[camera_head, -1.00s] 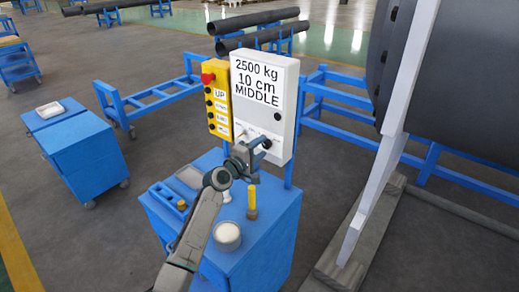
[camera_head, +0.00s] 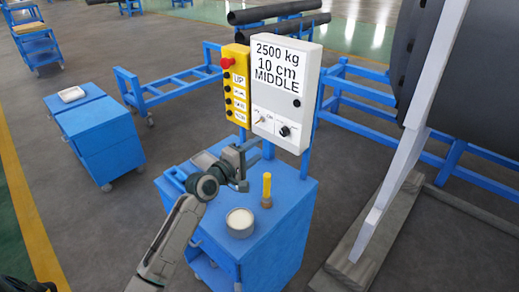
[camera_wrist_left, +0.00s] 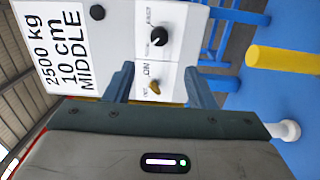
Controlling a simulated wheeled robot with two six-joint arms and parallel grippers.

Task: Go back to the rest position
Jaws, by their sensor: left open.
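My left gripper (camera_head: 245,166) is open and empty above the blue cart (camera_head: 280,215), below and in front of the white control box (camera_head: 287,85). The box carries a sign reading 2500 kg, 10 cm, MIDDLE. In the left wrist view, the two fingers (camera_wrist_left: 160,88) point at the box face, with a yellowish switch (camera_wrist_left: 154,87) between them and a black knob (camera_wrist_left: 158,36) beside them. A gap to the box shows in the head view. My right gripper is not in view.
A yellow-handled tool (camera_head: 267,188) and a round white-topped container (camera_head: 240,222) stand on the cart. A yellow button panel (camera_head: 236,85) adjoins the box. A large dark shell (camera_head: 470,90) with a pale flange (camera_head: 410,150) is at the right. Open floor lies left of the cart.

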